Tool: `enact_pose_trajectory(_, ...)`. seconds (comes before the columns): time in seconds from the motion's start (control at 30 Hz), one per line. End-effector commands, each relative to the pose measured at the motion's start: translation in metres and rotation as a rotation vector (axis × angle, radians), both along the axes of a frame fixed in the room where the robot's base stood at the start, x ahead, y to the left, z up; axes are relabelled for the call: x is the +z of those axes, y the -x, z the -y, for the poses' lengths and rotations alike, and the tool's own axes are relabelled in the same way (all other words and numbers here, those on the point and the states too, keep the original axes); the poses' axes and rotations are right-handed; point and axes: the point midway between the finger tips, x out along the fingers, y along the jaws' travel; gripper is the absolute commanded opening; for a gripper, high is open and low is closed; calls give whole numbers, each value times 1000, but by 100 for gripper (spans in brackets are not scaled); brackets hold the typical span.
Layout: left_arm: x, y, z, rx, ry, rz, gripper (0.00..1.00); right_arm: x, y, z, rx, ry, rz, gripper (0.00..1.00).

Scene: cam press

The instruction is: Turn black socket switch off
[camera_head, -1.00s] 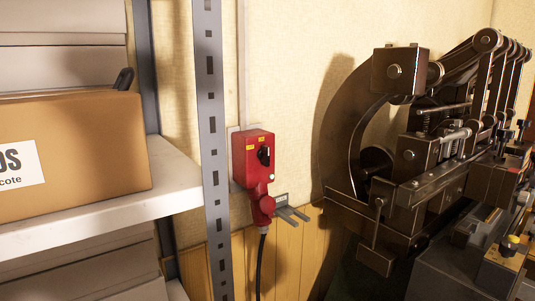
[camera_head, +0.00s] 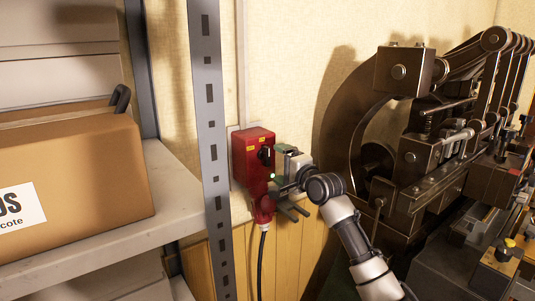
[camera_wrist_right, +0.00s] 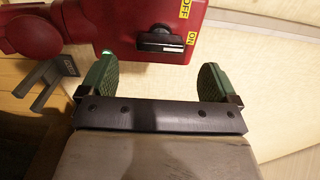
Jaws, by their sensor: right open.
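A red socket box (camera_head: 240,160) is mounted on the wall just right of the shelf post. Its black switch (camera_head: 264,155) is on the front face and is partly covered by my right gripper (camera_head: 281,165) in the head view. In the right wrist view the black switch (camera_wrist_right: 160,44) lies beside a yellow ON label (camera_wrist_right: 192,38), with an OFF label (camera_wrist_right: 184,8) above that. My right gripper (camera_wrist_right: 155,75) is open and empty, its green fingers spread either side of the switch with a gap before it. My left gripper is not in view.
A red plug (camera_head: 263,209) with a black cable hangs below the box, near a grey bracket (camera_head: 293,212). A perforated metal post (camera_head: 209,130) and a shelf with a cardboard box (camera_head: 90,175) stand left. A dark press machine (camera_head: 400,130) stands right.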

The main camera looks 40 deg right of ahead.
Motion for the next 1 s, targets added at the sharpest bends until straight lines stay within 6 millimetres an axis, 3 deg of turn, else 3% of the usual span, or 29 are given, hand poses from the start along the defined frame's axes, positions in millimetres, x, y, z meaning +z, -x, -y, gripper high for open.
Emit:
enact_pose_trajectory(0.1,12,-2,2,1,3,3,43,4,-25,3,0,-2,0,92)
enact_pose_trajectory(0.3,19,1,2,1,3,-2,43,2,-54,6,0,0,0,92)
enact_pose_trajectory(0.5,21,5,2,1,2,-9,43,0,-65,7,-1,2,0,92)
enact_pose_trajectory(0.77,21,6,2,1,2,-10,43,-1,-66,7,-1,2,-1,92)
enact_pose_trajectory(1.0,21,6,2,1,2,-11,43,-1,-66,7,-1,2,-1,55)
